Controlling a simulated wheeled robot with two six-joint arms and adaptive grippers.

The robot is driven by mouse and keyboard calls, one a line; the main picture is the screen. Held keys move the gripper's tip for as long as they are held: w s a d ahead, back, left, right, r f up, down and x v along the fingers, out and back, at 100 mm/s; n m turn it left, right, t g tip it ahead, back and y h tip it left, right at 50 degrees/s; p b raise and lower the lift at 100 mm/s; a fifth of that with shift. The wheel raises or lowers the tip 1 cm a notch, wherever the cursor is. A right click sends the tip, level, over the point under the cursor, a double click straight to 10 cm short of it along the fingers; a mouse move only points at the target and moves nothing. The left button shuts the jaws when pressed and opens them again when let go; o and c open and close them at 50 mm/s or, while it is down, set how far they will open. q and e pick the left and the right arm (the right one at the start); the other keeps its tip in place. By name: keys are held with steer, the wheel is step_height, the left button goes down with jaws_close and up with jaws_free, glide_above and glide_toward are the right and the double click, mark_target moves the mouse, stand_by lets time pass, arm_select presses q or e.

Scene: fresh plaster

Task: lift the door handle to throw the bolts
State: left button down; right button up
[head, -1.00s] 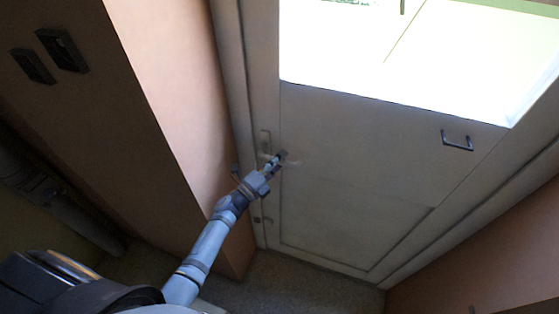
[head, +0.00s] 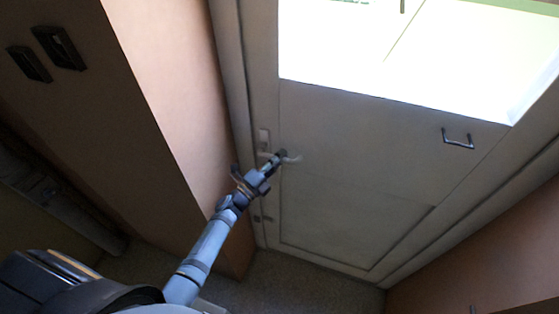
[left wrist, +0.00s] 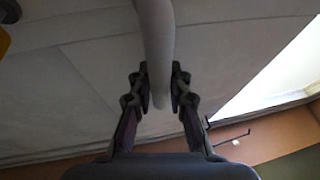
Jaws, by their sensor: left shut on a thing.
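The door (head: 340,180) is pale, with a bright glazed upper part. Its lever handle (head: 294,159) sits near the left edge, on a light plate (head: 264,138). My left gripper (head: 281,155) is at the lever, coming from below left. In the left wrist view the lever (left wrist: 155,50) is a pale rounded bar that runs down between the two dark fingers of my left gripper (left wrist: 160,88), one finger on each side. The left gripper is shut on the lever near its free end. My right gripper is not in view.
The floor (head: 290,285) below the door is clear.

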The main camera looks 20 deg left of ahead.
arm_select(q)
steer(key=r+n+t, duration=0.1)
steer(key=n, duration=0.1)
steer(key=r+n+y+b, duration=0.1)
steer(key=n, duration=0.1)
steer(key=shift+a+n+t, duration=0.2)
steer(key=shift+n+t, duration=0.1)
steer(key=shift+t, duration=0.1)
steer(key=shift+a+r+n+t+y+b, duration=0.25)
steer(key=shift+r+n+t+y+b, duration=0.2)
steer(key=shift+n, duration=0.65)
steer(key=shift+a+r+n+t+y+b, duration=0.25)
steer(key=shift+r+n+y, duration=0.25)
steer(key=shift+n, duration=0.6)
steer(key=c, duration=1.3)
jaws_free()
steer(key=shift+r, duration=0.1)
steer(key=shift+o, duration=0.2)
steer(key=v, duration=1.2)
